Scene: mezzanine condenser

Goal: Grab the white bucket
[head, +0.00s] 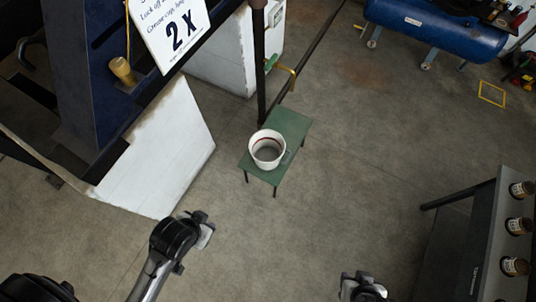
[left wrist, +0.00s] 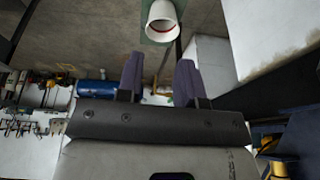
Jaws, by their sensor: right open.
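The white bucket (head: 264,161) stands upright on a small green table (head: 291,123), with its open top showing and a red line around its inside. It also shows at the top of the left wrist view (left wrist: 161,33), apart from the fingers. My left gripper (left wrist: 160,80) is open with nothing between its two fingers. In the head view my left arm ends to the lower left of the bucket, well short of it. My right gripper (head: 362,287) is at the bottom edge of the head view, far from the bucket, open and partly cut off.
A white panel (head: 165,150) and a blue frame are at left. A grey bench (head: 480,235) with several jars is at right. The floor before the green table is clear.

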